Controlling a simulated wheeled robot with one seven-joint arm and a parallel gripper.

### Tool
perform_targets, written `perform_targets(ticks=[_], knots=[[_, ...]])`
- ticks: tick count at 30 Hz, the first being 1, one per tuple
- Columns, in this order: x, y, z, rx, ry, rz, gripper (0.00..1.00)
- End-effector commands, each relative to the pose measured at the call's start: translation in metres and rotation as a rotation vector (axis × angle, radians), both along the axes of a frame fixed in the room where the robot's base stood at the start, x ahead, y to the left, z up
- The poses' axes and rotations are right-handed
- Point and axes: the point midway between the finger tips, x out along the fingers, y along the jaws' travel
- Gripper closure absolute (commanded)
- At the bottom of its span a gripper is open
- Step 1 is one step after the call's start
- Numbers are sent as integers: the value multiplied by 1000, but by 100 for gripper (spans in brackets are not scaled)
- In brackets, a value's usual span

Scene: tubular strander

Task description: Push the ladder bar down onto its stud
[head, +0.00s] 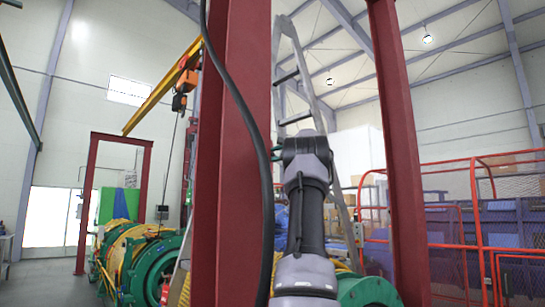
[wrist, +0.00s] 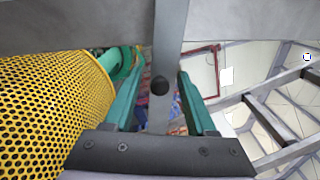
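In the wrist view my gripper (wrist: 161,88) has its two green fingers spread apart, with nothing clamped between them. A grey metal bar (wrist: 168,45) runs upright in the picture between the fingers, with a round black knob or stud end (wrist: 159,85) on it. I cannot tell whether this is the ladder bar, or whether a finger touches it. The ladder (wrist: 265,118) stands at the right of the wrist view. In the head view the ladder (head: 285,48) rises behind my arm, and my arm hides my fingertips.
A yellow perforated guard (wrist: 55,100) is close on the left in the wrist view, and a wide grey beam (wrist: 75,25) crosses the top. In the head view red posts (head: 232,150) (head: 397,150) flank my arm. A black cable hangs in front. Red railing (head: 485,220) stands at right.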

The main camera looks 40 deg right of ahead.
Motion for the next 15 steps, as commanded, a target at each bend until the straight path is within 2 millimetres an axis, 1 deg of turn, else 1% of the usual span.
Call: perform_targets(ticks=[1, 2, 3, 4, 5, 15], knots=[[0, 0, 0, 0, 0, 0, 59], [0, 0, 0, 0, 0, 0, 70], [0, 0, 0, 0, 0, 0, 86], [0, 0, 0, 0, 0, 0, 97], [0, 0, 0, 0, 0, 0, 100], [0, 0, 0, 0, 0, 0, 100]])
